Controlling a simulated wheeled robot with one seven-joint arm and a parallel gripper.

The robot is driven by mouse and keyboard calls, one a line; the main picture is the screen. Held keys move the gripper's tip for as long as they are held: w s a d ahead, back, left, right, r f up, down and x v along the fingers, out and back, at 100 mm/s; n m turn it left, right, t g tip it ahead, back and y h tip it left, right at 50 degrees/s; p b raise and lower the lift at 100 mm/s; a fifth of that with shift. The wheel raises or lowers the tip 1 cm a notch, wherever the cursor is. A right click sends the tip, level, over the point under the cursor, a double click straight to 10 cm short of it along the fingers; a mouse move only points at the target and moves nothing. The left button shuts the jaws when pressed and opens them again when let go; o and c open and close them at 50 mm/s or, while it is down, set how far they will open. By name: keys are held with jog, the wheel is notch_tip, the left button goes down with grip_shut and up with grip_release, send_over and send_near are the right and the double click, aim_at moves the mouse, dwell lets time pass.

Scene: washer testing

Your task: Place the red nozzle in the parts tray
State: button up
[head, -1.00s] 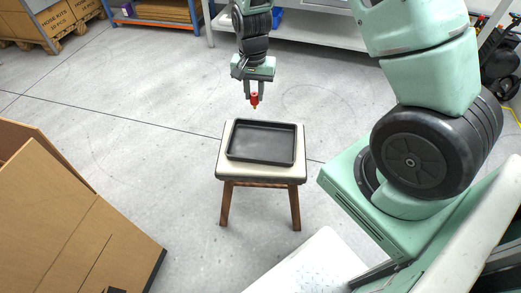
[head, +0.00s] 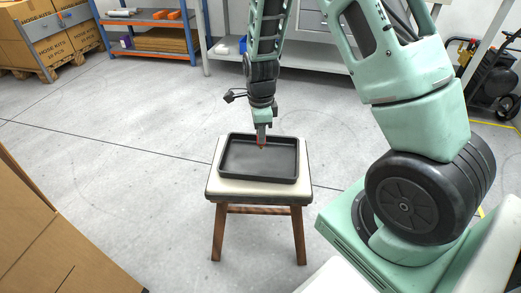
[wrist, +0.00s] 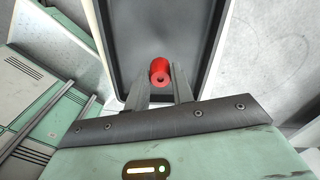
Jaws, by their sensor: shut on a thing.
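The red nozzle (wrist: 160,72) is held between the fingertips of my gripper (wrist: 160,78) in the wrist view. In the head view only a small red part of the nozzle (head: 261,146) shows below my gripper (head: 261,138). The gripper is shut on it. The parts tray (head: 232,173) is a black, shallow, rectangular tray on a stool. The nozzle is over the tray's interior; I cannot tell whether it touches the tray floor. The tray also fills the middle of the wrist view (wrist: 133,45) and looks empty otherwise.
The tray rests on a cream-topped wooden stool (head: 225,190). A cardboard box (head: 60,240) stands at the lower left. A shelf unit (head: 155,22) and a white bench (head: 320,57) are at the back. The floor around the stool is clear.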

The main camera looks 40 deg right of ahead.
jog(key=shift+f+b, duration=0.65)
jog(key=shift+f, duration=1.75)
jog(key=shift+f, duration=0.15)
jog(key=o, duration=1)
jog(key=shift+c, duration=0.2)
